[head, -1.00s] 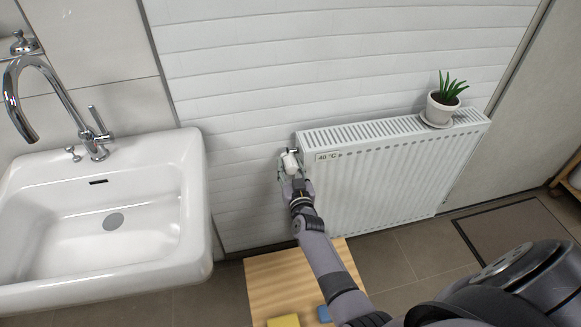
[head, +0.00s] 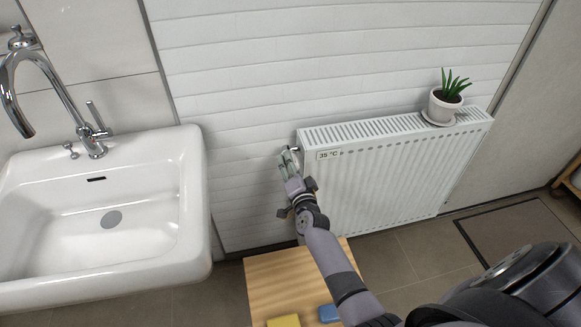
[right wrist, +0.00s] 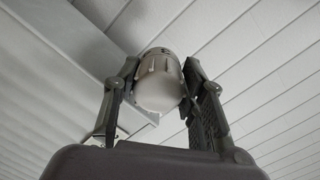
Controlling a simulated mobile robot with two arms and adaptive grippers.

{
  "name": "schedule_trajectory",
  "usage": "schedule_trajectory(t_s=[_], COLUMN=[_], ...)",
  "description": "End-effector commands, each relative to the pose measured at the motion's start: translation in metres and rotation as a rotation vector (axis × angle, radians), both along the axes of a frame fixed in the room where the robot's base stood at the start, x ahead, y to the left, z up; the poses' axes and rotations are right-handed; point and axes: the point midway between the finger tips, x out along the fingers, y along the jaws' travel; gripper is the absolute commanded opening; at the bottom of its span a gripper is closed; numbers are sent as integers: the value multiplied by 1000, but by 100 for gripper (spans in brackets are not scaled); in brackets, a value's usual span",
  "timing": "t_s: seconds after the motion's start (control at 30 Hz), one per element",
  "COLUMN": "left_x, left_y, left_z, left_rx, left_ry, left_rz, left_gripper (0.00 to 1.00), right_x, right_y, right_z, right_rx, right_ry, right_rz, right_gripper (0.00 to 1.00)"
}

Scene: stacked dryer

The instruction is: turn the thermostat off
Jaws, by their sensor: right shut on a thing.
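The thermostat knob (right wrist: 158,82) is a white, rounded cylinder between the fingers of my right gripper in the right wrist view. My right gripper (head: 289,158) is at the left end of the radiator in the head view and is shut on the knob, hiding most of it there. Its two fingers also show in the right wrist view (right wrist: 160,95), one on each side of the knob. My left gripper is not in view.
A white sink (head: 100,215) with a chrome tap (head: 65,95) stands at the left. A potted plant (head: 445,100) sits on the radiator's right end. A wooden surface (head: 290,278) with a yellow (head: 284,321) and a blue item (head: 328,313) is below my right arm.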

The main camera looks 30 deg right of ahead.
Motion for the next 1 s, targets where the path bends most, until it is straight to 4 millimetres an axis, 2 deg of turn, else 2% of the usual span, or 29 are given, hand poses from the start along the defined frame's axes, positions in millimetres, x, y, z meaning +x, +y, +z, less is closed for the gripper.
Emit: schedule_trajectory(t_s=[0.5, 0.73, 1.0], left_x=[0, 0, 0], left_y=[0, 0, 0], left_z=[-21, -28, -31], left_rx=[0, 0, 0], left_ry=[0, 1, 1], left_rz=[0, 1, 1], left_gripper=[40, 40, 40], right_x=[-1, -1, -1], right_y=[0, 0, 0], right_z=[-2, -1, 0], right_rx=[453, 595, 682], right_ry=[-115, -151, -173], right_rz=[1, 0, 0], right_gripper=[10, 10, 10])
